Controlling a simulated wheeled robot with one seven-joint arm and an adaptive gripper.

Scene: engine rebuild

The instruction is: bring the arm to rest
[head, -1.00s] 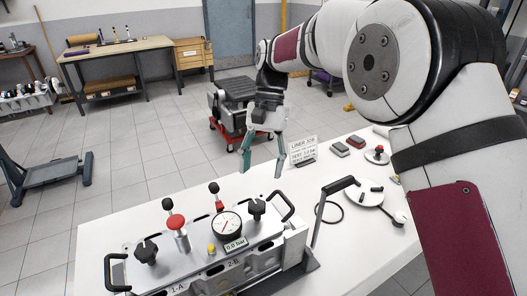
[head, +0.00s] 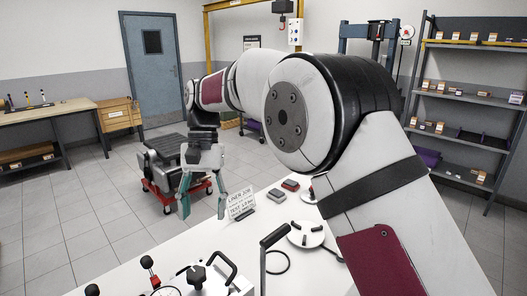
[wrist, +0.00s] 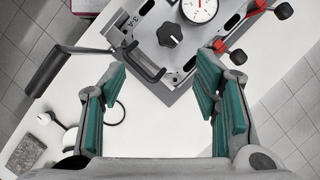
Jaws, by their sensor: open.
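My gripper (head: 202,200) hangs from the bent arm above the white table in the head view, fingers down. Its two fingers with green pads are wide apart and nothing is between them. In the wrist view my gripper (wrist: 161,105) shows open over the bare white table top (wrist: 165,130). The metal fixture plate (wrist: 150,30) with a black knob and a round gauge (wrist: 200,8) lies beyond the fingertips, apart from them. In the head view only the fixture's near end (head: 200,280) shows at the bottom edge.
A sign card (head: 241,204), a round white plate with black handles (head: 305,234) and small blocks (head: 276,195) stand on the table. A red cart (head: 165,180) stands behind it on the floor. Shelving (head: 470,110) is at right. Open floor lies to the left.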

